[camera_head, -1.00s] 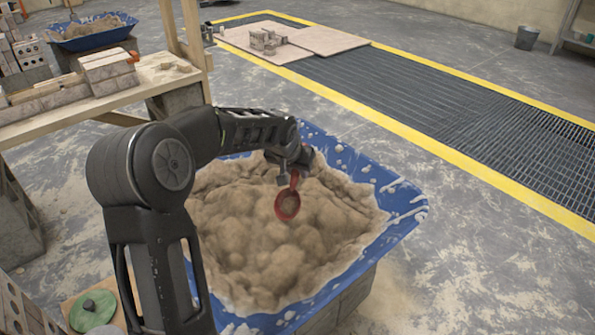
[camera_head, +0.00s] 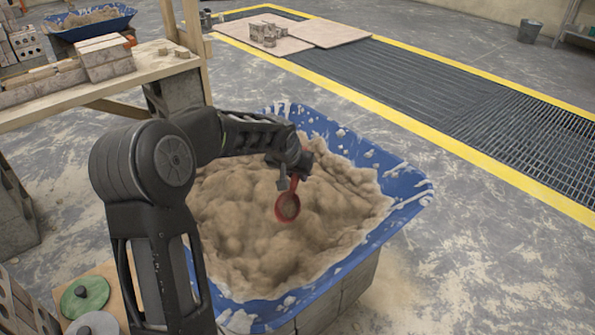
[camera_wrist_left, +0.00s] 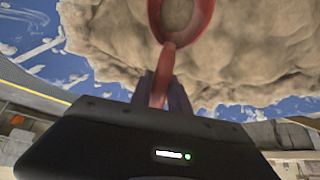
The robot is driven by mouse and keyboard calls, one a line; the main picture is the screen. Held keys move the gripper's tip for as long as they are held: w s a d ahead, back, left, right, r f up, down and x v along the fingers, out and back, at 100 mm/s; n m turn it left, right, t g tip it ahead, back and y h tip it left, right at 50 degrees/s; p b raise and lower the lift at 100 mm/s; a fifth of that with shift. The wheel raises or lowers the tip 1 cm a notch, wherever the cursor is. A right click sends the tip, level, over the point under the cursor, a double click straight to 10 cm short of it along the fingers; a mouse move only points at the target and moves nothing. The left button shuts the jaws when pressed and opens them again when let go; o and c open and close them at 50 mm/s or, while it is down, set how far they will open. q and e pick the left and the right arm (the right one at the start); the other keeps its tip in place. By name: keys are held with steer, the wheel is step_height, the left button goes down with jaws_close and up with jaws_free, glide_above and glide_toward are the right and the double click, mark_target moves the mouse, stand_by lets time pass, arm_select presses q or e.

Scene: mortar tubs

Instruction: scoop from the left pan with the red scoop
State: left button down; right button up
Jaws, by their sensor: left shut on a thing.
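The red scoop (camera_head: 288,205) hangs from my left gripper (camera_head: 290,172), which is shut on its handle. The scoop's round bowl is over the sandy mortar (camera_head: 255,235) in the blue pan (camera_head: 410,205). Some brown shows inside the bowl; I cannot tell whether it is material in it or mortar behind it. In the left wrist view the scoop (camera_wrist_left: 168,55) runs up from between the fingers (camera_wrist_left: 165,95), with the mortar behind. My right gripper is not in view.
A wooden bench (camera_head: 100,92) with bricks stands at the left. Another blue tub (camera_head: 95,38) with mortar is at the back left. Green and grey discs lie on a board at the lower left. Floor is open to the right, beside the metal grating (camera_head: 440,85).

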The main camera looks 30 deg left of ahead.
arm_select(q)
steer(key=shift+g, duration=0.5)
steer(key=shift+s+d+f+b, duration=0.1)
steer(key=shift+s+f+b, duration=0.55)
steer(key=shift+f, duration=1.3)
steer(key=shift+s+d+f+b, duration=0.1)
steer(key=shift+s+f+b, duration=0.1)
steer(key=shift+f+b, duration=1.35)
steer(key=shift+s+d+f+b, duration=0.1)
steer(key=shift+s+f+b, duration=0.3)
steer(key=shift+f, duration=2)
steer(key=shift+g, duration=0.3)
steer(key=s, duration=0.2)
steer(key=s+d, duration=0.1)
steer(key=s, duration=0.3)
steer(key=shift+s+d+f+p, duration=0.2)
steer(key=shift+d+p, duration=0.05)
steer(key=shift+p, duration=0.05)
step_height(320, 180, up, 13)
steer(key=g+p, duration=0.2)
steer(key=p, duration=0.8)
steer(key=g+h+p, duration=0.1)
steer(key=g+p, duration=0.2)
steer(key=p, duration=0.7)
steer(key=shift+r+h+p, duration=0.2)
steer(key=shift+h+p, duration=0.1)
steer(key=shift+p, duration=0.05)
